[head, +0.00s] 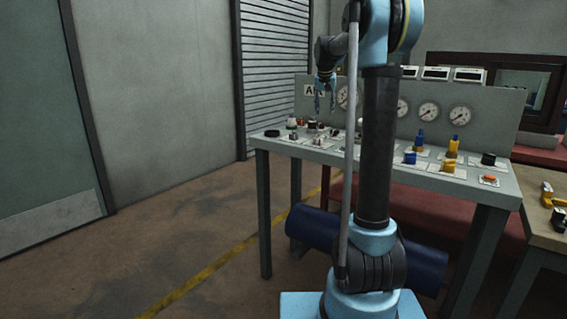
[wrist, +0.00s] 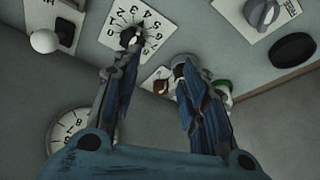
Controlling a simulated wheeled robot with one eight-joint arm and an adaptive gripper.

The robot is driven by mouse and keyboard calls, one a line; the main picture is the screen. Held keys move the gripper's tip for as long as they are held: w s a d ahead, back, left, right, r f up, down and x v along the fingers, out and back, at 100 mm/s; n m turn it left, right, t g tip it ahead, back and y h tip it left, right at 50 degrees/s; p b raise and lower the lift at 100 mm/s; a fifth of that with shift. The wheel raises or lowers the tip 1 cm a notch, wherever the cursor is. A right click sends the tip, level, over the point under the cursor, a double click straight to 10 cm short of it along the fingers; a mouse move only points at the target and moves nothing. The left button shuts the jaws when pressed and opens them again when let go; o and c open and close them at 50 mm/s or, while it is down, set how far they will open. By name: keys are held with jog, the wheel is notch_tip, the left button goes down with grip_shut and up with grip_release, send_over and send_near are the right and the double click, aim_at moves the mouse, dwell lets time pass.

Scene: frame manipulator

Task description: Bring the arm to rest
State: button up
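My gripper (head: 325,97) hangs fingers down above the left part of the control desk (head: 262,144) in the head view. In the wrist view my gripper (wrist: 157,66) has its two blue fingers apart, with nothing visible held between them. A numbered dial with a knob (wrist: 132,38) lies beyond the left fingertip in that view. I cannot tell whether the fingertip touches the knob. My arm stands upright in front of the desk and hides part of its middle.
The desk carries several knobs, blue and yellow switches (head: 452,147), a black knob (head: 488,159) and gauges (head: 429,113) on its back panel. A blue cylinder (head: 312,229) lies beneath. A side table (head: 540,230) holds a yellow tool (head: 547,194). The floor at left is clear.

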jog(key=s+d+f+n, duration=0.1)
jog(key=s+f, duration=0.3)
jog(key=s, duration=1)
jog(key=s+f, duration=0.4)
jog(key=s, duration=1)
jog(key=s+f+n+g+y, duration=0.1)
jog(key=s+f+n+g, duration=0.1)
jog(key=s+f, duration=1.8)
jog(key=s, duration=0.4)
jog(key=shift+s+f, duration=0.2)
jog(key=shift+f, duration=0.15)
jog(key=shift+w+f, duration=0.2)
jog(key=shift+w, duration=0.25)
